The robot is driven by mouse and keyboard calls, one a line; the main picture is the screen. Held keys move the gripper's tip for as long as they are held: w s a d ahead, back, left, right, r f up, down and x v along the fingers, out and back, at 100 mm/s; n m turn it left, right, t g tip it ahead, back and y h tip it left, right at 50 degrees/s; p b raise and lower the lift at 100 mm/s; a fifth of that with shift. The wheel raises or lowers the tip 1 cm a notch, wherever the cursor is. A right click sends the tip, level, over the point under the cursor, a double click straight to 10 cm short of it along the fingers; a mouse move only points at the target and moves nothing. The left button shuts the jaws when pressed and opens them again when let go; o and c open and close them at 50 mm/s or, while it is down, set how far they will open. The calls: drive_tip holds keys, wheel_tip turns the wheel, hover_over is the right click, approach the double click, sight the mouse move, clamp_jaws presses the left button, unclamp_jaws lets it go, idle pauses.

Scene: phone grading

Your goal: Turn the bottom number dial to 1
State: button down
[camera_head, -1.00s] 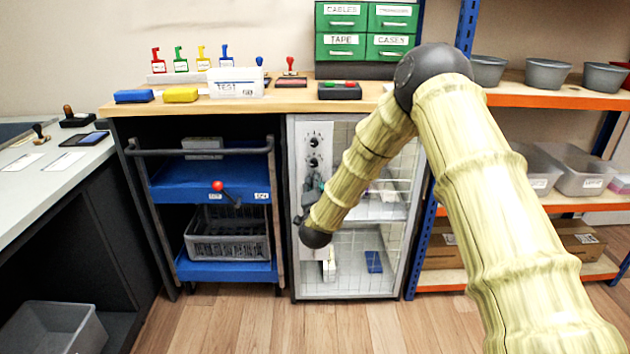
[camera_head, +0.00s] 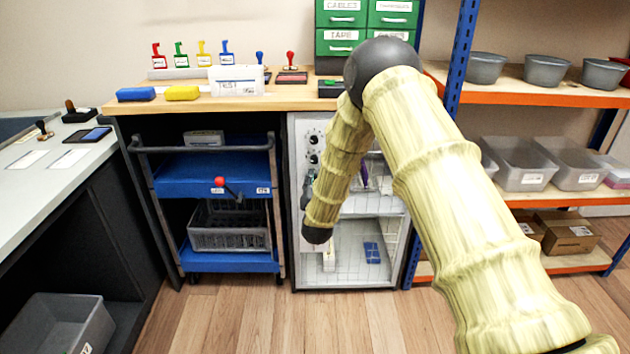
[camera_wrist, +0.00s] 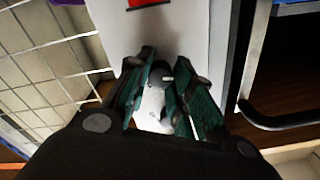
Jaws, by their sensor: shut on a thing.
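The white cabinet's narrow control panel (camera_head: 316,126) carries a column of round dark dials. The top dial (camera_head: 313,139) and the dial below it (camera_head: 314,158) are visible in the head view. The bottom dial is hidden there behind my gripper (camera_head: 308,186). In the wrist view, my gripper (camera_wrist: 160,90) has its green fingers shut on a dark round knob, the bottom dial (camera_wrist: 159,74), against the white panel. The fingers cover most of it, and its number and pointer cannot be read.
The cabinet's wire-grid door (camera_wrist: 45,62) lies beside the panel. A blue cart (camera_head: 208,180) with a dark handle (camera_wrist: 275,118) stands close on the other side. A red part (camera_wrist: 148,4) sits on the panel near the fingers. A blue-posted shelf stands to the right.

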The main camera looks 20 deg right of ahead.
idle(0.4)
drive_tip(key=c, duration=1.2)
unclamp_jaws()
drive_tip(key=shift+c, duration=0.2)
drive_tip(key=v, duration=1.2)
